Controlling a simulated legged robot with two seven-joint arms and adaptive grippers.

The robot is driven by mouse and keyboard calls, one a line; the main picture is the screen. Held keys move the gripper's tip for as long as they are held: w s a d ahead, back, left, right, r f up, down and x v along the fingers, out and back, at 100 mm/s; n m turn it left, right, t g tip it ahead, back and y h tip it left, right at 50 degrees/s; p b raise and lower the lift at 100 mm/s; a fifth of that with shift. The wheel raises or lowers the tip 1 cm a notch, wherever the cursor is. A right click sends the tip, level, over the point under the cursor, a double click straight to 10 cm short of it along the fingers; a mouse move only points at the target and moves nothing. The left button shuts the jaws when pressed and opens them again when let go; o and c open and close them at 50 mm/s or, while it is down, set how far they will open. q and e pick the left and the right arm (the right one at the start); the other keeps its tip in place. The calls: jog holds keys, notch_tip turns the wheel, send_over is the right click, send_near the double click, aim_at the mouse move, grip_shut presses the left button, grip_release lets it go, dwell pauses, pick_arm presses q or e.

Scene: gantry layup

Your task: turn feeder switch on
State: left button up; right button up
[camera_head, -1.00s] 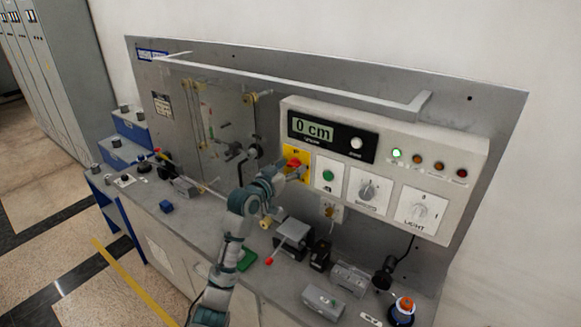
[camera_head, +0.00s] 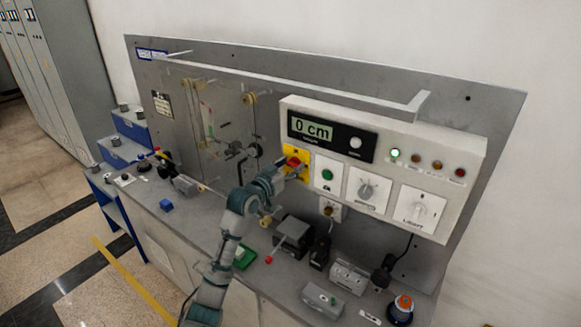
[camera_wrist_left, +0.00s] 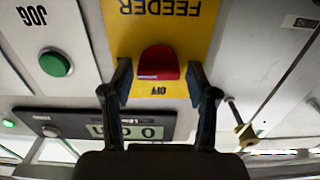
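The feeder switch is a red knob (camera_wrist_left: 158,63) on a yellow plate (camera_wrist_left: 190,28) marked FEEDER and OFF, upside down in the left wrist view. In the head view the knob (camera_head: 293,163) is at the left end of the light grey control box. My left gripper (camera_wrist_left: 159,72) is at the plate, with one finger on each side of the knob. The fingers are apart, and narrow yellow gaps show between them and the knob. In the head view the gripper (camera_head: 299,172) partly covers the plate. My right gripper is out of view.
A green JOG button (camera_wrist_left: 55,63) is beside the plate. The control box also has a "0 cm" display (camera_head: 311,127), two dials and a lit green lamp (camera_head: 394,154). A thin rod with a brass fitting (camera_wrist_left: 245,133) is close to one finger. Several fixtures stand on the bench below.

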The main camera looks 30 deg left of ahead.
pick_arm(q)
jog(key=shift+s+a+f, duration=0.1)
jog(key=shift+s, duration=0.3)
jog(key=s+a, duration=0.1)
jog(key=s, duration=1)
